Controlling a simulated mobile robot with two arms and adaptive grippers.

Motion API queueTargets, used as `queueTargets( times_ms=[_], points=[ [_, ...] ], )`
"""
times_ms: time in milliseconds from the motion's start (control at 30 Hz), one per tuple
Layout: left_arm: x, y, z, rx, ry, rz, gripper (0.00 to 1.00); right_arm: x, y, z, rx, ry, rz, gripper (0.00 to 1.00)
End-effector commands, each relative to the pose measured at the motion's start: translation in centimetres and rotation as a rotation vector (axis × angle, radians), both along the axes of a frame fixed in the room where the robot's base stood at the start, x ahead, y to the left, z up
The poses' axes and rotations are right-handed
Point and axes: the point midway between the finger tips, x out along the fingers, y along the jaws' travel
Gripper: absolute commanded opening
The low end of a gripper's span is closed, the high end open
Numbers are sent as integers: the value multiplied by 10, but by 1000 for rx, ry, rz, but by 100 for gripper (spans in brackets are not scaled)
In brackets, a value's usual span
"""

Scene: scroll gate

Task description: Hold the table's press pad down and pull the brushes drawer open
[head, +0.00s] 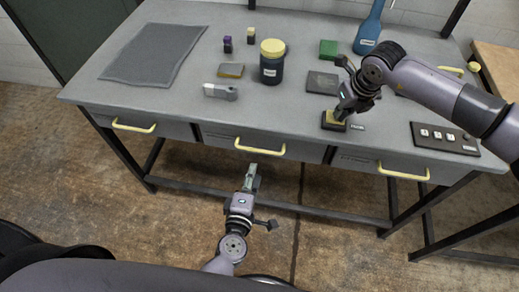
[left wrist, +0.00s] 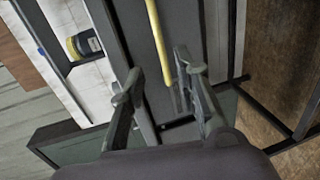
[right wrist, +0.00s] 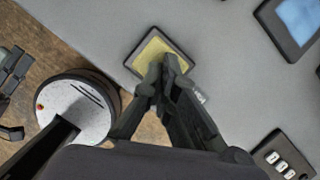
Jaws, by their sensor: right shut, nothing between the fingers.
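The press pad (head: 329,125), a yellow square in a dark frame, is near the table's front edge; it also shows in the right wrist view (right wrist: 151,48). My right gripper (head: 342,113) is shut and empty, its fingertips at the pad, apparently touching it. The table front has three drawers with yellow handles: left (head: 134,127), middle (head: 260,150) and right (head: 403,174). All look shut; their labels are too small to read. My left gripper (head: 252,172) is open just in front of the middle drawer. In the left wrist view a yellow handle (left wrist: 158,40) lies between and beyond its fingers.
On the table (head: 180,101) are a grey mat (head: 155,54), a dark jar with a yellow lid (head: 271,68), a blue bottle (head: 370,30), a green block (head: 328,48) and a dark button panel (head: 443,138). The floor before the drawers is clear apart from my left arm.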

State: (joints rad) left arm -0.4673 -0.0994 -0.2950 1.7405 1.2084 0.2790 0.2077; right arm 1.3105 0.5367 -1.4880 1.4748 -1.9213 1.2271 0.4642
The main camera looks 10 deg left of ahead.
Motion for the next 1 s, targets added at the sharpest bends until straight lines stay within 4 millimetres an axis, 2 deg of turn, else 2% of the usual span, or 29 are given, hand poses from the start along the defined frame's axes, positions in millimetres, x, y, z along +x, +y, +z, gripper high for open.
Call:
queueTargets(
  times_ms=[300,500,700,1000],
  points=[
    [63,-1,-12,3,-2,-2,30,-3,0,-4,-3,9,1,0],
    [92,-1,-19,4,0,-4,30,-2,0,-4,-3,9,1,0],
    [104,0,-22,4,0,-3,30,-2,0,-3,-3,7,0,0],
    [105,0,-23,4,1,-3,28,-2,0,-3,-3,7,0,0]
  ],
)
